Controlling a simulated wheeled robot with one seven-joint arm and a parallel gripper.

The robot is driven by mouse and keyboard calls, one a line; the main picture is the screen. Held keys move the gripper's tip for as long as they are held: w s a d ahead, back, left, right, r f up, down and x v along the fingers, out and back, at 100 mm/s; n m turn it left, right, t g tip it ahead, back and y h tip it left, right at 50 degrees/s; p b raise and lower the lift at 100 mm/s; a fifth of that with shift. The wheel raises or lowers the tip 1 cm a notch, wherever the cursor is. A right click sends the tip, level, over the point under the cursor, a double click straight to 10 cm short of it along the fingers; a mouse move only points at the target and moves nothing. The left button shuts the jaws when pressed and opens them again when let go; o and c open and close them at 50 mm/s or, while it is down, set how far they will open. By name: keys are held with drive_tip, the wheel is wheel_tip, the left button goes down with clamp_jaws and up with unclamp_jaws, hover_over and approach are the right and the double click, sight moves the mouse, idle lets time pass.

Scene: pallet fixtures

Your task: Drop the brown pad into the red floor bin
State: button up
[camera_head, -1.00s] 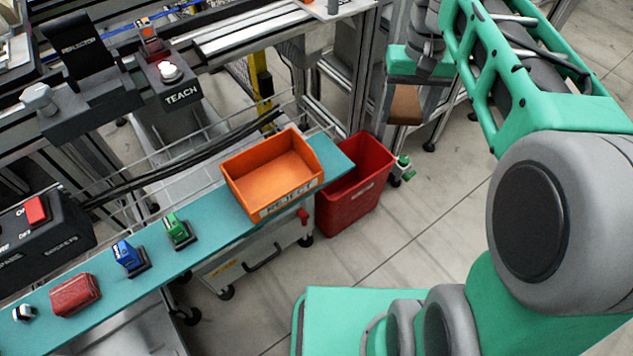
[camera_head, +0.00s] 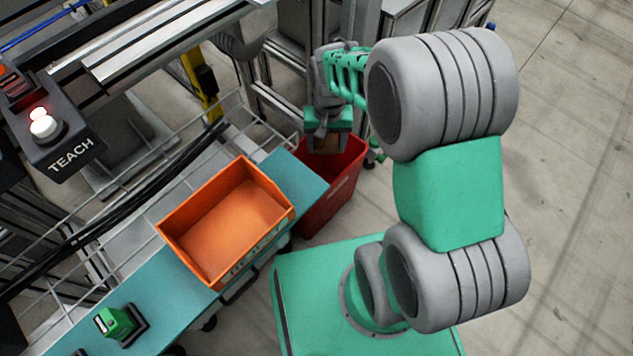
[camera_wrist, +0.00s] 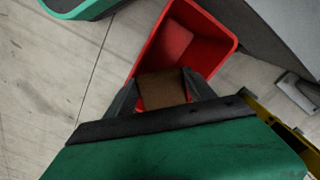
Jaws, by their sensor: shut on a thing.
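The brown pad (camera_wrist: 163,88) is held between the fingers of my gripper (camera_wrist: 165,92), which is shut on it. In the wrist view the pad overlaps the near part of the red floor bin (camera_wrist: 222,38). In the head view my gripper (camera_head: 328,135) is over the opening of the red bin (camera_head: 335,190), and a bit of the brown pad (camera_head: 326,144) shows beneath it. The bin stands on the floor at the end of the teal bench. Its inside is partly hidden by my gripper in both views.
An orange reject bin (camera_head: 222,222) sits on the teal bench (camera_head: 298,174), left of the red bin. A green item in a black holder (camera_head: 120,323) stands farther along. Metal frame posts rise behind the red bin. Floor to the right is clear.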

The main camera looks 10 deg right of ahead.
wheel_tip(320, 180, down, 5)
drive_tip(key=b, duration=0.4)
drive_tip(key=shift+a+f, duration=0.15)
drive_tip(key=shift+f, duration=0.05)
drive_tip(key=o, duration=1.4)
drive_tip(key=shift+o, duration=0.2)
drive_tip(key=shift+r, duration=0.1)
wheel_tip(320, 180, up, 8)
drive_tip(key=p, duration=0.3)
drive_tip(key=shift+f, duration=0.2)
